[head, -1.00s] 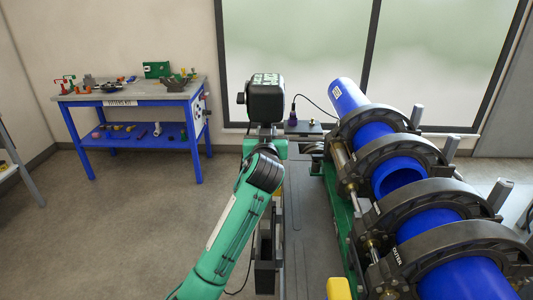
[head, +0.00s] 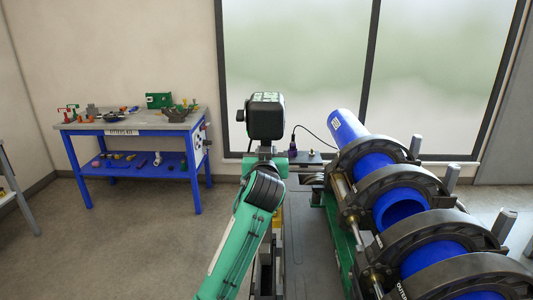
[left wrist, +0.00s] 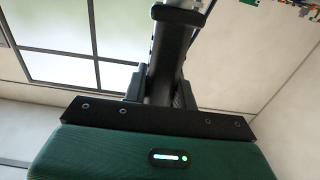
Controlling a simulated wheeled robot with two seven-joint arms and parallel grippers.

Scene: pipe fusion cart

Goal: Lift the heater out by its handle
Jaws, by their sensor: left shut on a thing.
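My left gripper (left wrist: 160,88) is shut on a dark upright bar, which looks like the heater's handle (left wrist: 172,45), in the left wrist view. The heater's plate cannot be made out in either view. In the head view my left arm reaches up the middle to a dark block at its end, and the fingers are hidden there. I cannot tell from the head view how far the heater stands from its holder. My right gripper is in neither view.
Right of my arm, blue pipes (head: 345,130) lie in black clamp rings (head: 397,187) on the green cart frame (head: 340,236). A purple plug with a cable (head: 293,141) stands near the arm's end. A blue workbench (head: 135,126) stands at the left; the floor between is clear.

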